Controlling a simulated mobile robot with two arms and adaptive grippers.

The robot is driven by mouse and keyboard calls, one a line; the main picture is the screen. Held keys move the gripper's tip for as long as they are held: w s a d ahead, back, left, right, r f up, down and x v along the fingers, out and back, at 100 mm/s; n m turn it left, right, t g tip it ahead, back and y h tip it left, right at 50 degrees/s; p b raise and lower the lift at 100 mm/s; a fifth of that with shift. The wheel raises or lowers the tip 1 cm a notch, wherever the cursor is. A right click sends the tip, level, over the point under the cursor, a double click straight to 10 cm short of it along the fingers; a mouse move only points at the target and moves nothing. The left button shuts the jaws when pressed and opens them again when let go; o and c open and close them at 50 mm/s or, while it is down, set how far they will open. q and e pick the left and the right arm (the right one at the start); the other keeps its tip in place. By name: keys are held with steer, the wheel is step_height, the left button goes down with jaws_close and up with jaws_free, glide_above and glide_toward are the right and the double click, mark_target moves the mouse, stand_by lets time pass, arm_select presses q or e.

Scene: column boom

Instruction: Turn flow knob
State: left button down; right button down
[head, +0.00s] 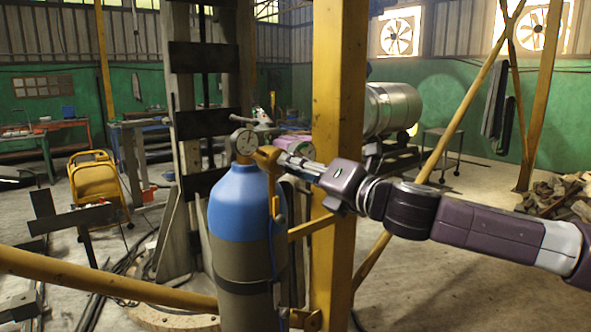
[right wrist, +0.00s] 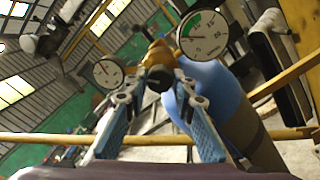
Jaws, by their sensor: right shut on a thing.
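A gas cylinder (head: 238,205) with a blue top and grey-brown body stands upright left of centre in the head view. A brass regulator with a round pressure gauge (head: 244,143) sits on top of it. My right gripper (head: 281,158) reaches in from the right at the regulator. In the right wrist view, the fingers (right wrist: 158,84) close on both sides of the flow knob (right wrist: 158,77), a dark round end on the brass body. One gauge (right wrist: 203,37) is at upper right and another (right wrist: 108,72) at left. My left gripper is not in view.
A yellow post (head: 338,90) rises just behind my right gripper. A yellow rail (head: 110,282) crosses low at left. A blue hose (head: 272,230) hangs down the cylinder. Open floor (head: 440,275) lies at lower right.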

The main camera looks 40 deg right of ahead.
steer(key=m+b, duration=0.1)
steer(key=m, duration=0.5)
steer(key=shift+m, duration=0.3)
stand_by(0.4)
steer(key=c, duration=1.6)
jaws_free()
steer(key=shift+s, duration=0.1)
steer(key=s+d, duration=0.1)
steer(key=s, duration=1)
steer(key=shift+s+f, duration=0.2)
steer(key=shift+s, duration=0.2)
